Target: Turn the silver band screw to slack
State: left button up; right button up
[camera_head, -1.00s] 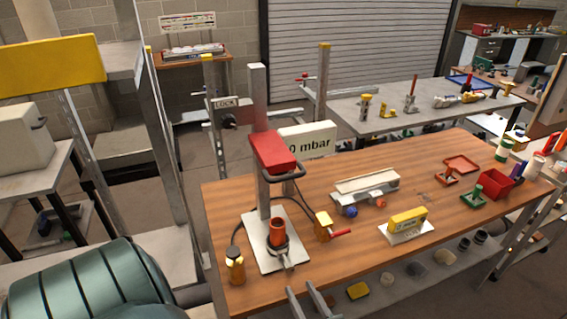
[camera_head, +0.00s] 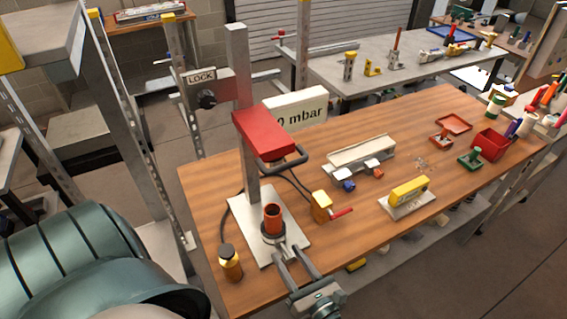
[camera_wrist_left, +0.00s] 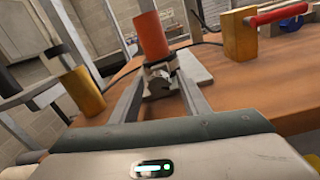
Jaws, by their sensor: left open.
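An orange-red pipe (camera_head: 273,217) stands upright on a pale metal plate (camera_head: 247,235) at the near left of the wooden bench. A band with dark and silver parts (camera_head: 273,234) circles its foot. In the left wrist view the pipe (camera_wrist_left: 151,35) rises ahead, with the silver band (camera_wrist_left: 160,66) low on it. The small silver band screw seems to be on the near side, but its details are too small to tell. My left gripper (camera_head: 285,252) is open, fingertips just in front of the band, one to each side of its near part. Contact cannot be told. My right gripper is out of view.
A red press head (camera_head: 265,132) on a post overhangs behind the pipe. A brass bottle (camera_head: 230,262) stands left, and a brass block with a red lever (camera_head: 322,207) stands right. A yellow-topped gauge (camera_head: 408,190) lies farther right. The bench front is mostly clear.

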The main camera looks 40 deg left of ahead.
pick_arm(q)
jog(key=shift+a, duration=0.1)
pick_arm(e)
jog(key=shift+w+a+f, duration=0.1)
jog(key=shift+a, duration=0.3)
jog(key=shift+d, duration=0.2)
pick_arm(q)
jog(key=c, duration=1)
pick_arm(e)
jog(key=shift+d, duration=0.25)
pick_arm(q)
jog(key=shift+n, duration=1.1)
jog(key=shift+n+b, duration=0.3)
jog(key=shift+n, duration=0.7)
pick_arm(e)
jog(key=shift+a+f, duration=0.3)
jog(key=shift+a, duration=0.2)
